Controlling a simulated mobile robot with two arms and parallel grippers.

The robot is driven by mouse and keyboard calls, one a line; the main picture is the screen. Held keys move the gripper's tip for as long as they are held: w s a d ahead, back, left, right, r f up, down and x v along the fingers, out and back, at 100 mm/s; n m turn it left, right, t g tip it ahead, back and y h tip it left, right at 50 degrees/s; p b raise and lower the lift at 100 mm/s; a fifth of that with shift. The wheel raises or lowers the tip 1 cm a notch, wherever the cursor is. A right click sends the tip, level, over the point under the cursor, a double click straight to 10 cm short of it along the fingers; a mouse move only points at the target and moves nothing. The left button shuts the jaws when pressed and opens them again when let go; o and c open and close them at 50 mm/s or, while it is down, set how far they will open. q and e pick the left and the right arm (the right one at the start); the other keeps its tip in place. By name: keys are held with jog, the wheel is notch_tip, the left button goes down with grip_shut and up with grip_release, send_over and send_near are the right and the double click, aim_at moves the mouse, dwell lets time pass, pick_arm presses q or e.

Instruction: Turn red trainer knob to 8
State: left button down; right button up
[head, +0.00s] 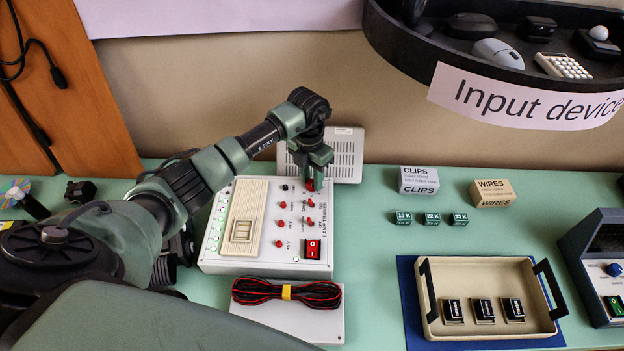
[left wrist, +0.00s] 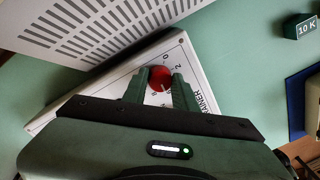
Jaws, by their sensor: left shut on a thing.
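The lamp trainer (head: 262,267) is a white panel on the green bench, with a beige breadboard, small red knobs or jacks and a red rocker switch. Its red knob (head: 310,186) is at the panel's upper right, partly hidden by my left gripper (head: 318,166). In the left wrist view the red knob (left wrist: 161,76) sits between the two fingers of my left gripper (left wrist: 160,88), which is shut on it. Dial digits, including 0 and 2, show around the knob; which one it points to I cannot tell. My right gripper is not in view.
A grey vented panel (head: 345,152) stands close behind the trainer. A red and black wire bundle (head: 287,292) lies in front of it. To the right are component boxes (head: 419,180), a tray (head: 427,316) with switches, and a grey console (head: 590,255).

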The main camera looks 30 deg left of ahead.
aim_at(312, 181)
pick_arm(q)
jog(key=m+b, duration=0.3)
jog(key=b, duration=0.1)
jog(key=shift+w+f+m, duration=0.1)
jog(key=shift+f+m, duration=0.1)
jog(key=shift+m, duration=0.2)
jog(key=shift+d+r+m+b, duration=0.1)
jog(key=shift+r+m+b, duration=0.05)
jog(key=shift+m+b, duration=1.85)
jog(key=shift+r, duration=0.1)
jog(key=c, duration=1.1)
grip_release()
notch_tip(312, 181, up, 7)
jog(key=shift+w+b, duration=0.1)
jog(key=shift+b, duration=0.6)
jog(key=shift+r, duration=0.4)
